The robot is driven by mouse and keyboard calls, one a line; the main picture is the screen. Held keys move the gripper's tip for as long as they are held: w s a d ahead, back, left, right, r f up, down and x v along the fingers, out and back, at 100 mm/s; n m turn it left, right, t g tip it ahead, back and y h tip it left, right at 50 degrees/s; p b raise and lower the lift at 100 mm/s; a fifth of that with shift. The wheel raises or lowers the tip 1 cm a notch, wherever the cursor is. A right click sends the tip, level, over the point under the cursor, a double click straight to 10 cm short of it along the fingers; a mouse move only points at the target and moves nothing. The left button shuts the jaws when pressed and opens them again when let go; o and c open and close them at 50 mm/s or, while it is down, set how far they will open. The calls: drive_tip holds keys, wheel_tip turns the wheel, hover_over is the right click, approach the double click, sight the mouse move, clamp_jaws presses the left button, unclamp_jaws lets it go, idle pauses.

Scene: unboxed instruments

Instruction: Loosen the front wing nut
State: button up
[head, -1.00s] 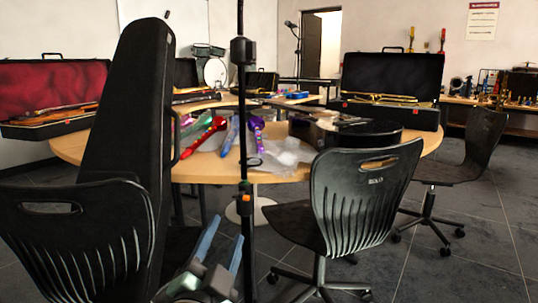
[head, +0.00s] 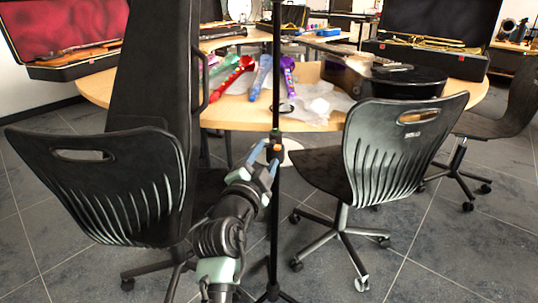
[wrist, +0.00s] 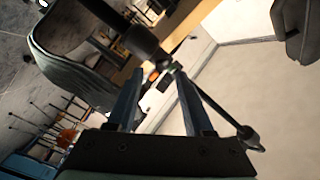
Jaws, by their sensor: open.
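A thin black stand pole (head: 276,60) rises in front of the round table. A small orange part (head: 277,148) sits on its dark collar, just beyond my fingertips. It is too small to tell whether this is the front wing nut. My gripper (head: 264,161) has blue fingers and is open, pointing at the collar from the near side. In the wrist view, the pole (wrist: 218,107) slants down to the right past the open fingertips (wrist: 160,74). Nothing is held.
A black chair (head: 110,185) with a tall dark case (head: 150,80) stands left of my arm. Another black chair (head: 405,150) stands close on the right. The round table (head: 230,112) behind bears instruments and clear wrapping.

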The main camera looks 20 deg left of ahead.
sight(271, 146)
drive_tip(key=shift+w+a+b, duration=0.15)
drive_tip(key=shift+w+b, duration=0.2)
drive_tip(key=shift+w, duration=1.2)
clamp_jaws()
